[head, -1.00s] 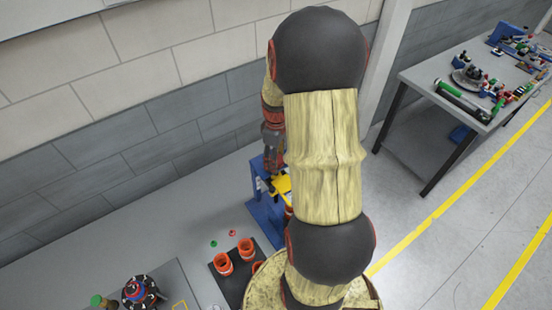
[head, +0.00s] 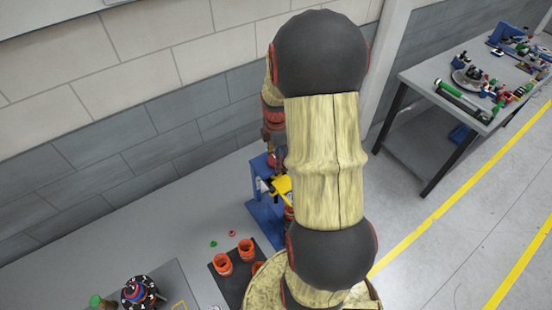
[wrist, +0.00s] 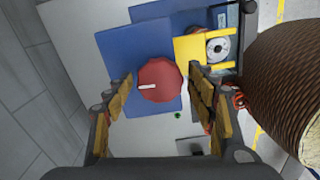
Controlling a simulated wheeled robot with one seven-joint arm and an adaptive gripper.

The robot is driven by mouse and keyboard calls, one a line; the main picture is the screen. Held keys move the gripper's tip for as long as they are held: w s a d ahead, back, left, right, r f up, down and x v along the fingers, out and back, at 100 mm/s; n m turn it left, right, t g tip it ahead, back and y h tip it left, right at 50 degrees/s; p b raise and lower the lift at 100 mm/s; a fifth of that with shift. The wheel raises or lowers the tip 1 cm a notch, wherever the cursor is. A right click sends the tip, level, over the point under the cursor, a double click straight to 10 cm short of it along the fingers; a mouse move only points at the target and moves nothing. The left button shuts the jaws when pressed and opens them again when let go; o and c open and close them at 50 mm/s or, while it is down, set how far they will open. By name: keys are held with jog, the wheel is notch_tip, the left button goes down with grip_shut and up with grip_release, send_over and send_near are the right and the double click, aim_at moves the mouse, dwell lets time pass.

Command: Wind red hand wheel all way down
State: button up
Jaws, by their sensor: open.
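The red hand wheel (wrist: 160,88) shows in the wrist view as a round red knob with a white mark pointing left. It sits over a blue fixture (wrist: 120,52) that carries a yellow part (wrist: 190,48). My gripper (wrist: 162,92) is open, with one finger on each side of the wheel; whether the fingers touch it I cannot tell. In the head view my arm hides much of the blue fixture (head: 266,218) and its yellow part (head: 281,185). There the wheel is mostly hidden by my gripper.
Orange cups (head: 223,264) stand on a dark mat (head: 230,285) left of my arm, with small red and green pieces nearby. A grey table with several parts (head: 475,85) stands at the right. A wall runs behind the fixture.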

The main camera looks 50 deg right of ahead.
jog(key=n, duration=1.2)
jog(key=c, duration=0.3)
jog(key=c, duration=0.8)
